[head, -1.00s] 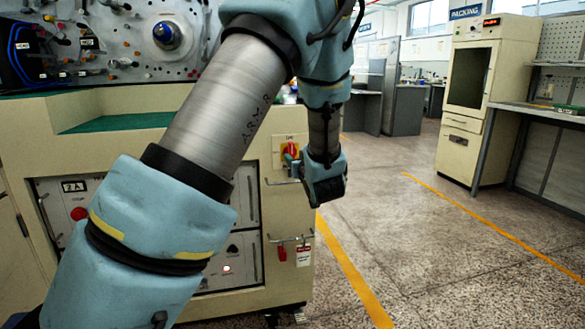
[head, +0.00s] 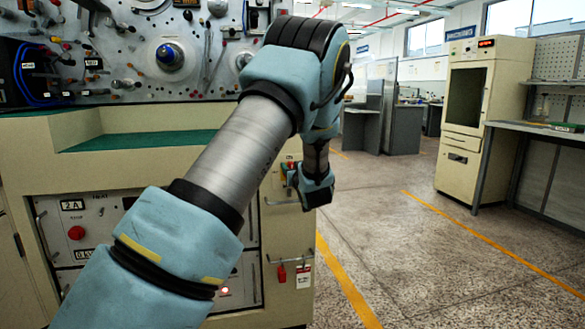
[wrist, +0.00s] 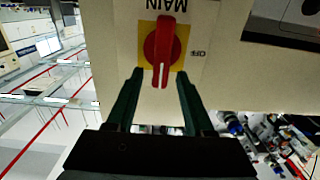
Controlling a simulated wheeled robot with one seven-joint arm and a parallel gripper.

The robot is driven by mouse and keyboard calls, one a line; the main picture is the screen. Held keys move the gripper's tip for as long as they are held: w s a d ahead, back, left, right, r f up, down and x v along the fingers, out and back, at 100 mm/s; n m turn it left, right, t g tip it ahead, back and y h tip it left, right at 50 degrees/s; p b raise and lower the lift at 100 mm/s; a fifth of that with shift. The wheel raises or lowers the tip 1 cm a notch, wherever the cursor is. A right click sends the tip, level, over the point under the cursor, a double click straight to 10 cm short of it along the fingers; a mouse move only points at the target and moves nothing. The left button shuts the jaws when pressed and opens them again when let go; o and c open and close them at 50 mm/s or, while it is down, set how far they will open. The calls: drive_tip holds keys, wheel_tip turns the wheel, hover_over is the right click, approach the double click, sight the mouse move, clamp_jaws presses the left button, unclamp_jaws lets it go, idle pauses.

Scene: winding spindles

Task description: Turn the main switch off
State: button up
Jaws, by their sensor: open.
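The main switch (wrist: 158,36) is a red rotary handle on a yellow plate, on a cream panel. In the wrist view the lettering MAIN reads upside down, and OFF (wrist: 198,53) stands right of the plate. The handle is upright in that view, its white stripe toward my gripper (wrist: 160,78). My gripper is open, with one dark green finger on each side of the handle's lower end. Gaps show between the fingers and the handle; contact cannot be made out. In the head view the switch (head: 292,163) is mostly hidden behind my wrist.
The cream cabinet (head: 120,165) carries drawers with bar handles and a red button (head: 76,233). Below the switch hang a red padlock (head: 282,274) and a white tag (head: 303,276). Open floor lies to the right, with yellow lines (head: 345,280). A tall cabinet (head: 478,120) stands farther back.

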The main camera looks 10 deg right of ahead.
drive_tip(key=shift+c, duration=0.3)
clamp_jaws()
idle(0.3)
